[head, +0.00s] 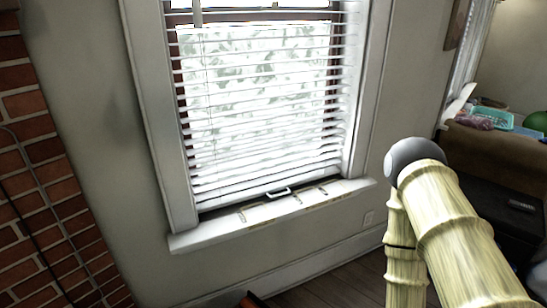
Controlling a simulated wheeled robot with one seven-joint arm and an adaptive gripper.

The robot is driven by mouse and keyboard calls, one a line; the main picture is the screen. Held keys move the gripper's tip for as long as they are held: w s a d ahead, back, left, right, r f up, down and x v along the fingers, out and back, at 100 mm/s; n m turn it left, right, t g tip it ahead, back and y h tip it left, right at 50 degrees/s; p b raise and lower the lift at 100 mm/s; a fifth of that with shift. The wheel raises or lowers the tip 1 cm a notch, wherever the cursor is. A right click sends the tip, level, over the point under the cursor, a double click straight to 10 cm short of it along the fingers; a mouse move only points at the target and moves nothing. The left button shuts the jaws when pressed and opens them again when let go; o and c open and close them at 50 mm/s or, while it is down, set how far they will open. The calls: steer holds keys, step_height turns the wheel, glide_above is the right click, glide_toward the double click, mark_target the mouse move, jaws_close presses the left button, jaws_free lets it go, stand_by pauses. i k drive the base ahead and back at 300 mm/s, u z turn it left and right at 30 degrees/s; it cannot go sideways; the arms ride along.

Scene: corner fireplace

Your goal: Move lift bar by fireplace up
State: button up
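The lift bar, a small white handle (278,193), sits low at the middle of the window, just above the sill. White horizontal blinds (262,120) hang over the window, and their lower edge is close to the handle. I cannot tell whether the handle is fixed to the blinds or to the window sash. My arm, with a bamboo-like surface and a grey rounded joint, shows at the right. My gripper is not in view, so its distance from the handle cannot be told.
A brick fireplace wall (45,170) stands at the left. The white window sill (330,194) juts out below the blinds. At the right is a dark cabinet (505,195), with a turquoise tray (494,118) and a green ball (537,121) behind it. Some wooden floor is bare.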

mark_target(204, 206)
steer(key=u, duration=0.9)
steer(key=i, duration=0.75)
steer(key=z, duration=0.65)
